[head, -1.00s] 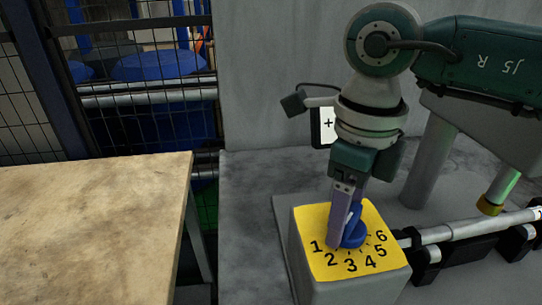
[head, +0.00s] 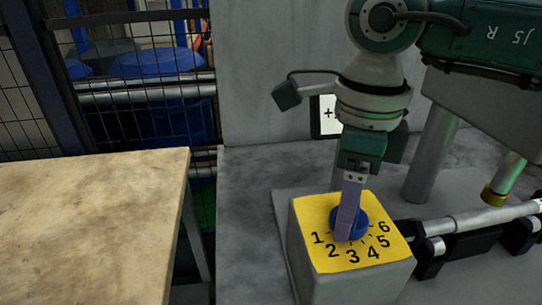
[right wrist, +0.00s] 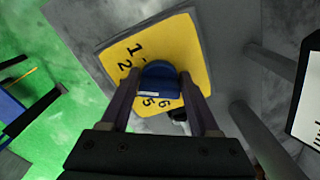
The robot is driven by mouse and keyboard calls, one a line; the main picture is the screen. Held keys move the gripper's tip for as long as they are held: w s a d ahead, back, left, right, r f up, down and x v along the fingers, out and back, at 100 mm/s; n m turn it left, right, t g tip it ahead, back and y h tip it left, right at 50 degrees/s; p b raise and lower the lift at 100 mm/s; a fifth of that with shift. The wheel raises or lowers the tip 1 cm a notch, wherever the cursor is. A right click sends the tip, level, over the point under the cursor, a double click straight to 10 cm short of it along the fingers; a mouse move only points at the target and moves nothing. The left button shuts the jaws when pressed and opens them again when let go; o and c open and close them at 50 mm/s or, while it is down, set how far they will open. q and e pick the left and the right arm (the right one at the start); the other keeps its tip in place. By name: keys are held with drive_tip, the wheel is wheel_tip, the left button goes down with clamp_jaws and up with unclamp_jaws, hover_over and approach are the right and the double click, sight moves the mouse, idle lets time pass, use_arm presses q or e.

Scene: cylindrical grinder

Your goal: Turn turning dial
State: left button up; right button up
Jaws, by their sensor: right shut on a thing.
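The blue turning dial (head: 362,220) sits on a yellow plate (head: 312,211) numbered 1 to 6, on top of a grey box (head: 350,290). My right gripper (head: 347,232) comes down on the dial from above, and its near finger hides part of the dial and plate. In the right wrist view, the dial (right wrist: 158,80) lies between the two fingers of the right gripper (right wrist: 160,85), which are shut on it. A pale mark shows on the dial's near side there. Which number it points to cannot be told. My left gripper is not in view.
A wooden table (head: 90,220) stands at the left, with a gap between it and the grey machine bed. A metal rod assembly (head: 470,230) lies right of the box. A grey upright post (head: 431,160) stands behind. A wire fence (head: 140,90) is at the back left.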

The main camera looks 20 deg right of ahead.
drive_tip(key=shift+n+b, duration=0.65)
drive_tip(key=shift+n, duration=0.55)
drive_tip(key=shift+a, duration=0.1)
drive_tip(key=o, duration=1.3)
wheel_tip(320, 180, up, 10)
